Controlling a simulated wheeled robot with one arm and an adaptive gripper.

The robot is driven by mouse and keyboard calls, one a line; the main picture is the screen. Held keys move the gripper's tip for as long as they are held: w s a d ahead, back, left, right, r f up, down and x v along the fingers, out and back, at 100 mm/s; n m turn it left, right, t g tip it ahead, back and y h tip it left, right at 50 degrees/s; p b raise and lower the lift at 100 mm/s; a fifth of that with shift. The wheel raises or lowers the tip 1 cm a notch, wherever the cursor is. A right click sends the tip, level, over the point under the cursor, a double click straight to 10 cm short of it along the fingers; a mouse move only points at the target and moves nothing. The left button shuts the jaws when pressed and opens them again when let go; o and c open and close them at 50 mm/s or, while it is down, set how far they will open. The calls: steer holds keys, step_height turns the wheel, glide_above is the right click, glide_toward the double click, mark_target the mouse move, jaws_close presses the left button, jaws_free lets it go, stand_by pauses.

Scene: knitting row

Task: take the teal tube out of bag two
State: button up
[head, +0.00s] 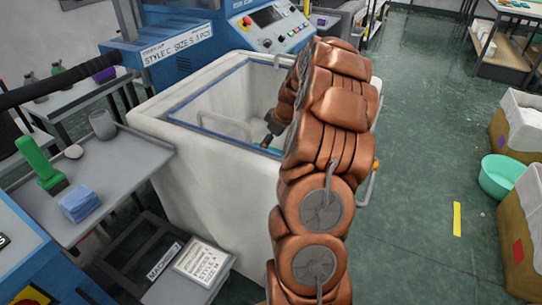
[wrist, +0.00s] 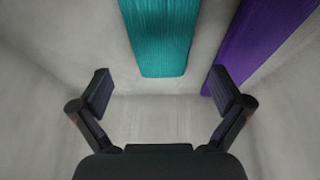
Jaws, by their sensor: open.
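The teal tube (wrist: 163,38) is ribbed and hangs or lies at the top centre of the wrist view, its near end between and beyond my fingertips. My gripper (wrist: 161,92) is open and empty, with a finger on either side of the tube's line and apart from it. In the head view my gripper (head: 272,128) reaches down inside a large pale bag (head: 205,178) with a blue-edged opening. A sliver of teal (head: 270,149) shows below it. No number is readable on the bag. My arm hides the bag's right part.
A purple strip (wrist: 262,45) lies right of the teal tube, its lower end close to my right finger. Pale bag walls surround the gripper. A blue machine (head: 185,60) stands behind the bag, and a grey side table (head: 105,180) is at left. Open floor lies right.

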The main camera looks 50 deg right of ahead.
steer(key=x, duration=0.4)
steer(key=shift+w+a+f, duration=0.1)
steer(key=shift+a, duration=0.05)
steer(key=shift+c, duration=0.4)
steer(key=c, duration=0.8)
